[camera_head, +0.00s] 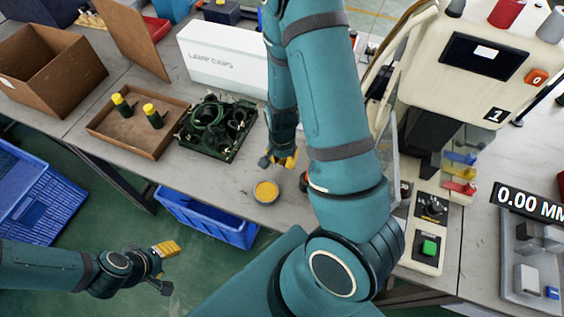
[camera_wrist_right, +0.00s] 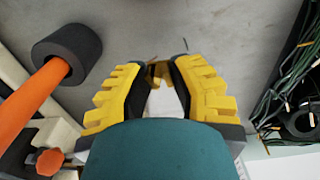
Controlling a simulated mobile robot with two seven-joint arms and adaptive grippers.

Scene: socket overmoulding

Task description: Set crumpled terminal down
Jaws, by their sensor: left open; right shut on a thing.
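My right gripper (camera_head: 283,160) hangs over the grey table, just above and right of a small round yellow-topped tin. In the right wrist view its yellow fingers (camera_wrist_right: 162,85) are shut on a small brass-coloured piece, which I take to be the terminal (camera_wrist_right: 157,72). Thin dark wire-like bits show near its tip against the grey surface. Its crumpled shape is too small to make out, and the head view does not show it. My left gripper (camera_head: 164,264) is open and empty, low at the left, over the floor in front of the table.
The yellow-topped tin (camera_head: 265,192) stands near the table's front edge. Left are a green tray of cables (camera_head: 216,153) and a cardboard tray (camera_head: 137,151) with yellow-capped bottles. A white box (camera_head: 222,62) stands behind; a press machine (camera_head: 428,215) is right.

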